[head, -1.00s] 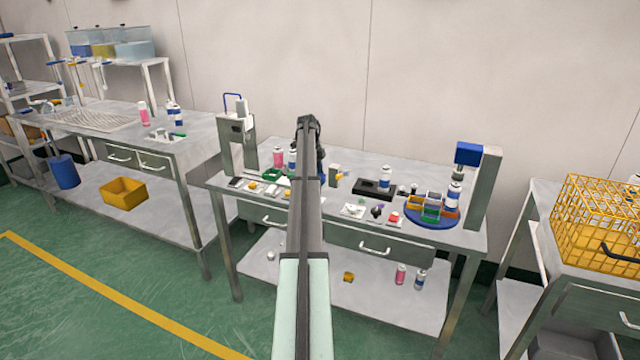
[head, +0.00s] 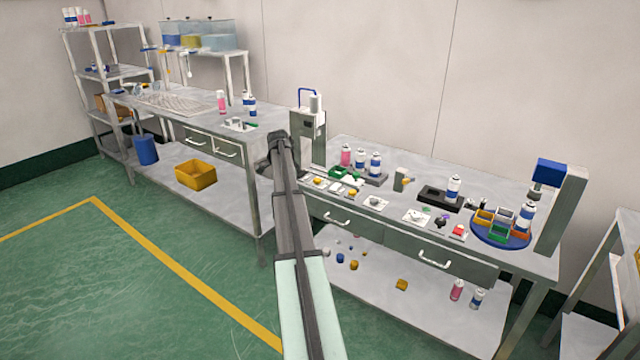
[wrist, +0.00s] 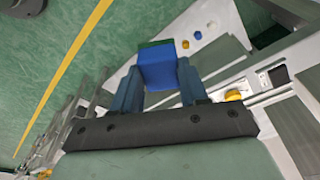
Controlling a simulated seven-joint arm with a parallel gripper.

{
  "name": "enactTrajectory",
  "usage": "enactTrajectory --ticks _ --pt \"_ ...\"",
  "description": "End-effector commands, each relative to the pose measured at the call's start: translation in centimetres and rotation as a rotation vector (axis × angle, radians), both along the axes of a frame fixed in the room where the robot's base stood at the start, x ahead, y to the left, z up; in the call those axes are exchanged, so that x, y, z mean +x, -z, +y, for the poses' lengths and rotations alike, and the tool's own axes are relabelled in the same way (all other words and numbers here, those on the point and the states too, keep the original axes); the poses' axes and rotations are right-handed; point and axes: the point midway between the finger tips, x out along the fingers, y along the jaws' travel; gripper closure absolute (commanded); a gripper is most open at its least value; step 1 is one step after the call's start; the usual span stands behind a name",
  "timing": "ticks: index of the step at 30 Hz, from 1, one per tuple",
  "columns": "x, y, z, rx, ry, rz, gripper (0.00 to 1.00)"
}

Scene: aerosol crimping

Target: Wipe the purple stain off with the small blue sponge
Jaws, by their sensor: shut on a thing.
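My gripper (wrist: 158,88) is shut on the small blue sponge (wrist: 158,70), a blue block with a green far edge, in the wrist view. It is held in the air, with the green floor and a bench edge below.
The middle bench carries pink and white cans (head: 346,155), a black tray (head: 437,196), a blue turntable (head: 486,236) with coloured bins, and a press (head: 560,205). Open floor lies at front left.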

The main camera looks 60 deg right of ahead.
Motion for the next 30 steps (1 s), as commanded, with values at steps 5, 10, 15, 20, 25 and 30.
enactTrajectory --ticks 5,10,15,20,25,30 --pt "2.6 0.1 7.1 -0.001 -0.206 -0.002 0.81" --pt "4.7 0.1 13.6 0.001 -0.403 -0.001 0.81" --pt "6.2 0.2 20.2 0.0 -0.608 -0.003 0.81" --pt "7.1 0.3 26.5 0.001 -0.805 -0.003 0.81" --pt "7.4 0.4 33.2 -0.001 -1.021 -0.004 0.81" --pt "6.9 0.5 40.0 -0.003 -1.244 -0.003 0.81"
